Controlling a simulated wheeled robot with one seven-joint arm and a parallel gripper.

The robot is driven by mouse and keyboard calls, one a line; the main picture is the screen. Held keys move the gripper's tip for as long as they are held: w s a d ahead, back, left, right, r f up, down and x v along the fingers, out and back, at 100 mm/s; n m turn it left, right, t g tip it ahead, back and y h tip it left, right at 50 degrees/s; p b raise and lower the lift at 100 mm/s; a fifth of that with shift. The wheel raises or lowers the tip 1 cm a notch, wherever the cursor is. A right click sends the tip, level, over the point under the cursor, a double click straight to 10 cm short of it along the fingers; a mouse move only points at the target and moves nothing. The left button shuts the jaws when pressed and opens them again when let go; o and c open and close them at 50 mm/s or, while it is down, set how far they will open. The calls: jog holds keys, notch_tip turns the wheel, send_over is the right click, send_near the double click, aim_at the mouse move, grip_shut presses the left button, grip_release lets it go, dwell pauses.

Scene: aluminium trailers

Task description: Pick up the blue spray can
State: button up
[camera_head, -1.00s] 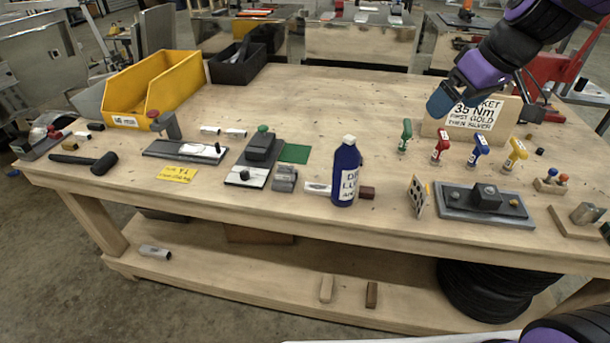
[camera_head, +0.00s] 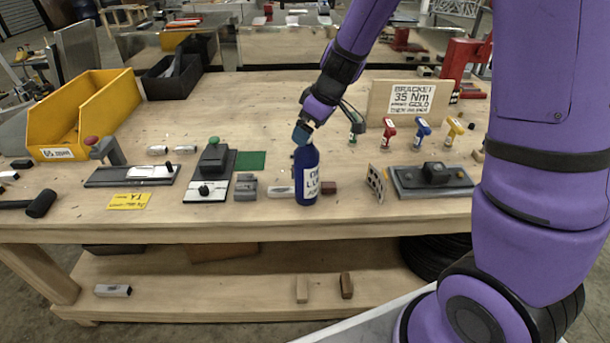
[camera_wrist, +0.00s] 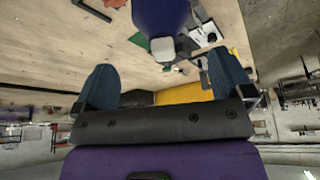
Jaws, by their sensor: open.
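The blue spray can (camera_head: 306,178) stands upright near the front edge of the wooden workbench in the head view, with a white label on its side. My gripper (camera_head: 303,134) is just above and at its top, and it hides the can's cap in that view. In the wrist view, the can (camera_wrist: 160,14) shows at the top middle with its white cap (camera_wrist: 161,50) pointing towards my gripper. The two blue fingers (camera_wrist: 161,88) are apart, with nothing between them. The can's cap lies beyond the fingertips.
A grey fixture plate (camera_head: 430,180) and a small perforated plate (camera_head: 376,183) stand right of the can. A black-knobbed fixture (camera_head: 211,172) and a grey block (camera_head: 246,187) stand left. Coloured-handled tools (camera_head: 422,132) stand behind, before a wooden sign (camera_head: 412,98). A yellow bin (camera_head: 88,110) is far left.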

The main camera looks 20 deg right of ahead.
aim_at(306, 173)
jog(key=x, duration=0.4)
jog(key=shift+s, duration=0.35)
jog(key=shift+x, duration=0.75)
jog(key=c, duration=1.5)
jog(key=shift+r, duration=0.1)
jog(key=shift+c, duration=0.2)
